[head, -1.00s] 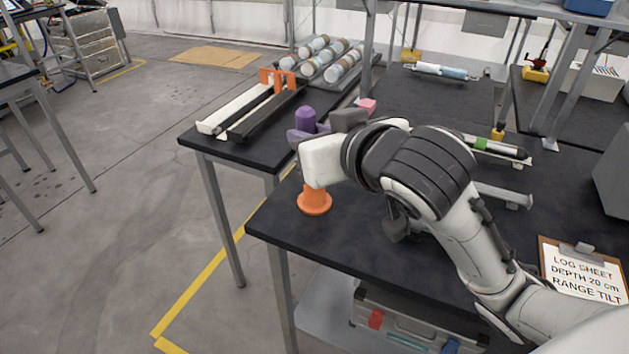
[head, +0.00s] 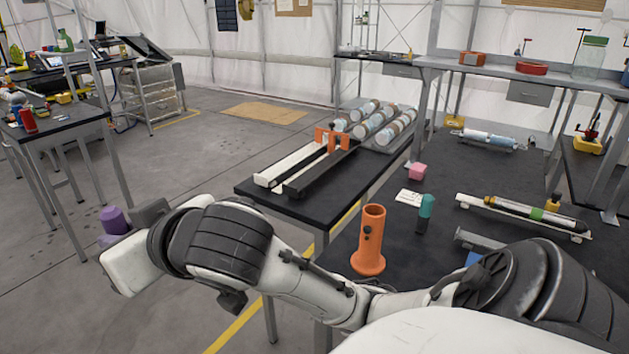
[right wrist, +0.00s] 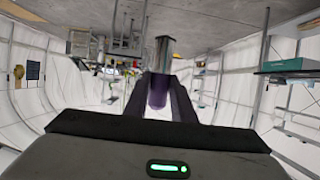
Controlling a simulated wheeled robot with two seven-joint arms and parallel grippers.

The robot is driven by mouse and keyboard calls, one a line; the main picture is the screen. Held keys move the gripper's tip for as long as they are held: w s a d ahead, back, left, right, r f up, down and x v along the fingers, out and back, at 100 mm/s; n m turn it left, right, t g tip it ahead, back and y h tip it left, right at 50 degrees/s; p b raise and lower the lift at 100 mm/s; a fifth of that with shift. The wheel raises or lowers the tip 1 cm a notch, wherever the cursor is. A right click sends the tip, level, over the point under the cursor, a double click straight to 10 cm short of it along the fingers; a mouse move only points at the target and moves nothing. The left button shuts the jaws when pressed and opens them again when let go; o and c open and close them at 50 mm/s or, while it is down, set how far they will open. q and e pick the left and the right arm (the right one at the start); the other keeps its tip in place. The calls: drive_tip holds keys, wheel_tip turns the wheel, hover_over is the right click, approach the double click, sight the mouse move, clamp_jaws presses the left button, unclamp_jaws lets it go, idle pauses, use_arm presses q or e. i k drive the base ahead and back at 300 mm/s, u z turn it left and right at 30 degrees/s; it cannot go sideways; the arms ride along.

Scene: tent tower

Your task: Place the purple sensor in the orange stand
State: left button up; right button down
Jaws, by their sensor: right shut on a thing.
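My right gripper (head: 122,226) is shut on the purple sensor (head: 113,219), at the lower left of the head view, over the open floor. The right wrist view also shows the purple sensor (right wrist: 158,90) between the two dark fingers, with a silver end (right wrist: 162,52) beyond. The orange stand (head: 369,243) is an upright tube on a wide base, with a dark knob on its side. It stands on the near left corner of the dark table (head: 455,185), well to the right of the gripper, with nothing projecting from its open top. My left gripper is not in view.
A side table (head: 330,207) holds long troughs and several tubes. A second dark table (head: 65,125) is at the far left, with open floor between.

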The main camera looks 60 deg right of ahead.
sight(372, 233)
drive_tip(key=i, duration=1)
drive_tip(key=z, duration=2.55)
